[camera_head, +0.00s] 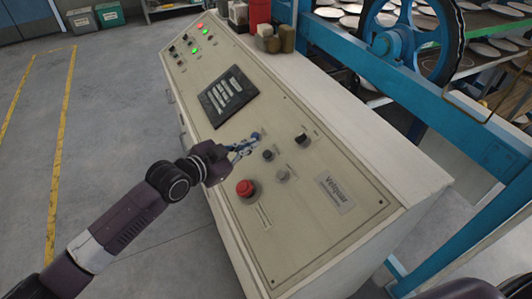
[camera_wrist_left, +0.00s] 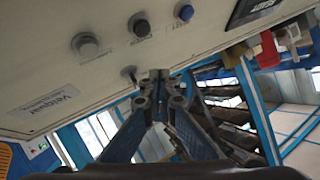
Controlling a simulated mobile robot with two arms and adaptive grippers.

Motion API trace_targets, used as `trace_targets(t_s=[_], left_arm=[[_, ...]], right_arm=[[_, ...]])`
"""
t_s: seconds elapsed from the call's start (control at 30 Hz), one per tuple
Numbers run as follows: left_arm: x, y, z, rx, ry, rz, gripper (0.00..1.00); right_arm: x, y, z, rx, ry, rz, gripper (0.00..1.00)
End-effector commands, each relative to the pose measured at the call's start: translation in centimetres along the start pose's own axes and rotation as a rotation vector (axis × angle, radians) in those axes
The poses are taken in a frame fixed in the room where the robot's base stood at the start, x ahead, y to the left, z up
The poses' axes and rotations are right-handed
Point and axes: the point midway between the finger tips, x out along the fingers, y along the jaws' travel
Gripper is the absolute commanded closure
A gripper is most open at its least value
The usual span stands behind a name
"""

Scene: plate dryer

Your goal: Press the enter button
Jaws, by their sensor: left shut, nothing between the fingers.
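The beige control panel (camera_head: 320,225) carries several buttons. A blue button (camera_head: 256,135) is beside my left gripper's tip, and it also shows at the top of the left wrist view (camera_wrist_left: 184,12). Below it are a dark button (camera_head: 268,155) and a grey button (camera_head: 283,175); the dark one (camera_wrist_left: 140,25) and grey one (camera_wrist_left: 86,45) show in the wrist view. The labels are too small to read, so which button is enter I cannot tell. My left gripper (camera_head: 245,147) is shut and empty, close over the panel; contact is unclear. My right gripper is not in view.
A red mushroom button (camera_head: 244,188) sits just below my left gripper. A black knob (camera_head: 301,139) is to its right and a dark screen (camera_head: 228,95) above. A blue frame with a wheel (camera_head: 400,40) stands behind the panel. Open floor (camera_head: 110,100) lies left.

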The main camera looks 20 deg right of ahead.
Motion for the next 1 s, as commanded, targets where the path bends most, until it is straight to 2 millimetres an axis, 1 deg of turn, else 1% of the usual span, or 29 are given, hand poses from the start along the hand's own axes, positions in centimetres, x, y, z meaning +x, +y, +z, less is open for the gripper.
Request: trace_targets(t_s=[0.03,0.1,0.2,0.3,0.67,0.87,1.0], left_arm=[[0.1,-1.1,-0.2,0.017,0.005,-0.010,1.00],[0.2,-2.0,-0.5,0.033,0.012,-0.019,1.00],[0.3,-2.8,-0.7,0.047,0.019,-0.027,1.00],[0.3,-3.0,-0.7,0.050,0.021,-0.030,1.00],[0.5,-2.8,-0.5,0.049,0.021,-0.029,1.00],[1.9,-1.8,0.7,0.047,0.021,-0.028,1.00],[3.5,-0.8,1.8,0.046,0.022,-0.028,1.00]], right_arm=[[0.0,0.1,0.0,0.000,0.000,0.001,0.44],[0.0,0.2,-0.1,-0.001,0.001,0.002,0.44],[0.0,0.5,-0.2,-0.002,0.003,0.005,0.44],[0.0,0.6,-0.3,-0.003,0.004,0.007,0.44],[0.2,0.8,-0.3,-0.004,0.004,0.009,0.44],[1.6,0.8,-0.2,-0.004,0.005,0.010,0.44],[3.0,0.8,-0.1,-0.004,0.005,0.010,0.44]])
